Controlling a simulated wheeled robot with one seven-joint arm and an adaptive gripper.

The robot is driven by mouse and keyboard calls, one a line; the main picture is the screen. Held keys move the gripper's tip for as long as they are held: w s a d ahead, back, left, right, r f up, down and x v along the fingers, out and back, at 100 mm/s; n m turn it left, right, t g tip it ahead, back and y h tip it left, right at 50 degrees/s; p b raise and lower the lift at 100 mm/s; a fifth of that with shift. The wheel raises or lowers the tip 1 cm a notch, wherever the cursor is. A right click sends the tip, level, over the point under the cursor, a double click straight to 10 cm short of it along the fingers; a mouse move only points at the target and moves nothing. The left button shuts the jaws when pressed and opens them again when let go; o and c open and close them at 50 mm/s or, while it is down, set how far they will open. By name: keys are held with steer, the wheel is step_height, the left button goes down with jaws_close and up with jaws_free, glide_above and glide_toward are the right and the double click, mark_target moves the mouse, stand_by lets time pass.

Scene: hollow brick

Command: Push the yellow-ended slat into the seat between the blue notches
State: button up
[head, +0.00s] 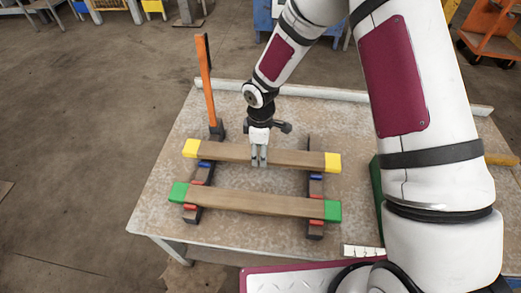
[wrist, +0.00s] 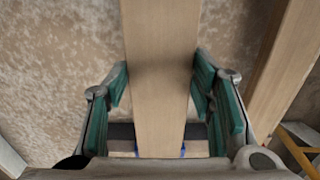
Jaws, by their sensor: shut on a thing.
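The yellow-ended slat (head: 225,151) is a long wooden bar lying crosswise over two dark rails, the left rail (head: 195,196) and the right rail (head: 315,215). My gripper (head: 259,163) is shut on the slat near its middle, from above. In the wrist view the fingers (wrist: 160,85) flank the slat (wrist: 160,40). Blue notch marks show just in front of the slat on the left (head: 205,164) and right (head: 316,177). In the wrist view blue bits (wrist: 183,150) show on both sides of the slat above a dark rail. I cannot tell its height above the seat.
A green-ended slat (head: 250,203) lies nearer on the same rails, beside red marks. An orange post (head: 206,85) stands at the back left. A green box (head: 377,185) stands at the right, partly hidden by my arm. The table's left front (head: 155,215) is clear.

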steer(key=shift+f+b, duration=0.65)
steer(key=shift+f, duration=0.4)
stand_by(0.4)
steer(key=o, duration=1.5)
steer(key=shift+o, duration=0.2)
steer(key=shift+r, duration=0.1)
step_height(320, 180, up, 12)
